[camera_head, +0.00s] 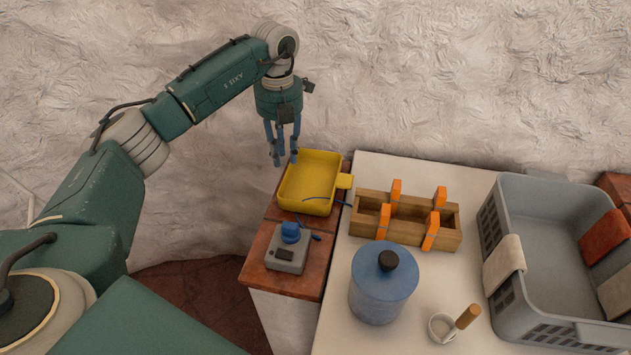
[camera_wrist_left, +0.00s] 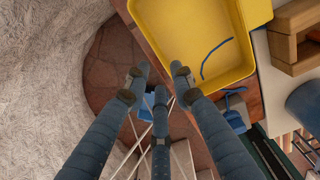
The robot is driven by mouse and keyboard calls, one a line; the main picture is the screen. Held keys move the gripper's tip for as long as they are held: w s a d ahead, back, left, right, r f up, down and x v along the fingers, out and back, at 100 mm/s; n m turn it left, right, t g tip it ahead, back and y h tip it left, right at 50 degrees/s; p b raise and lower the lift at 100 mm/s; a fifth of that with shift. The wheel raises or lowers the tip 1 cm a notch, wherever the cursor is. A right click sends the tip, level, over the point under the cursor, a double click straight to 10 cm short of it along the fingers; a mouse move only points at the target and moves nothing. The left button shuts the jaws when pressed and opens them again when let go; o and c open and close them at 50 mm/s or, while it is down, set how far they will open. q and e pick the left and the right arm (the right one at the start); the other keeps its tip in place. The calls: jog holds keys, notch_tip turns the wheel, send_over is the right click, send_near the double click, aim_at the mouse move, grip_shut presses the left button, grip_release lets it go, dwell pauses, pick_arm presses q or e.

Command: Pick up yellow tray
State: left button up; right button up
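The yellow tray (camera_head: 303,203) sits on the brown tiled strip at the left end of the counter, against the rough wall. It has a stubby handle on its right side, and a thin blue strand lies across it. In the left wrist view the tray (camera_wrist_left: 177,36) fills the top, right of centre. My left gripper (camera_head: 283,160) hangs above and beside the tray's left rim, fingers pointing down. In the left wrist view its fingers (camera_wrist_left: 158,80) are spread apart with nothing between them. My right gripper is not in view.
A grey device with a blue knob (camera_head: 287,252) stands in front of the tray. A wooden box with orange clips (camera_head: 400,230), a blue canister (camera_head: 381,292), a small cup (camera_head: 441,327) and a grey crate (camera_head: 490,232) stand to the right. Left of the counter is open floor.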

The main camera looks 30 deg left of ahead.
aim_at(287, 172)
pick_arm(q)
jog(key=shift+f, duration=0.8)
notch_tip(287, 172, down, 4)
jog(key=shift+w+d+f+p, duration=0.15)
jog(key=shift+f+p, duration=0.05)
jog(key=shift+p, duration=0.7)
jog(key=shift+f, duration=0.4)
grip_shut()
